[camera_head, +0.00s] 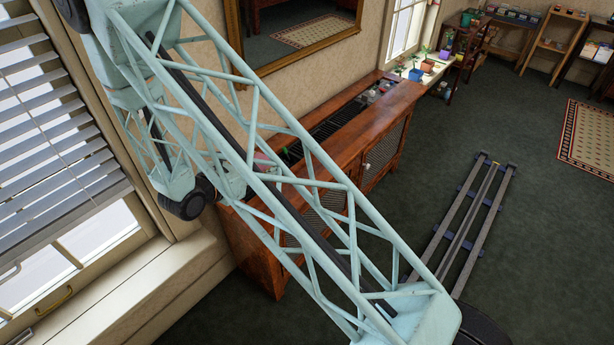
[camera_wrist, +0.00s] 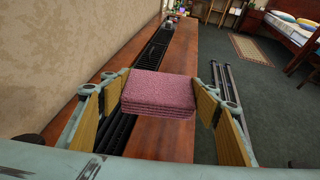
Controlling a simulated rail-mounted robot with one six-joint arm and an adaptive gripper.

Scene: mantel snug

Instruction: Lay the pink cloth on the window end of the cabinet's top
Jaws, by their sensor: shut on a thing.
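The pink cloth (camera_wrist: 158,95) is a folded, layered block between the two wood-faced fingers of my gripper (camera_wrist: 160,88) in the wrist view. My gripper is shut on its sides. In the head view, only a small bit of pink (camera_head: 262,161) shows behind my arm's lattice. The red-brown wooden cabinet (camera_head: 372,118) runs along the wall. Its window end is at the lower left, partly hidden by my arm. In the wrist view the cloth is over the cabinet top (camera_wrist: 184,62); I cannot tell how high above it.
A dark slotted grille (camera_wrist: 150,60) runs along the cabinet top by the wall. Small items (camera_head: 378,90) stand at its far end. The window with slatted blinds (camera_head: 50,130) is at the left. A floor rail (camera_head: 470,215) lies right of the cabinet, with open carpet around it.

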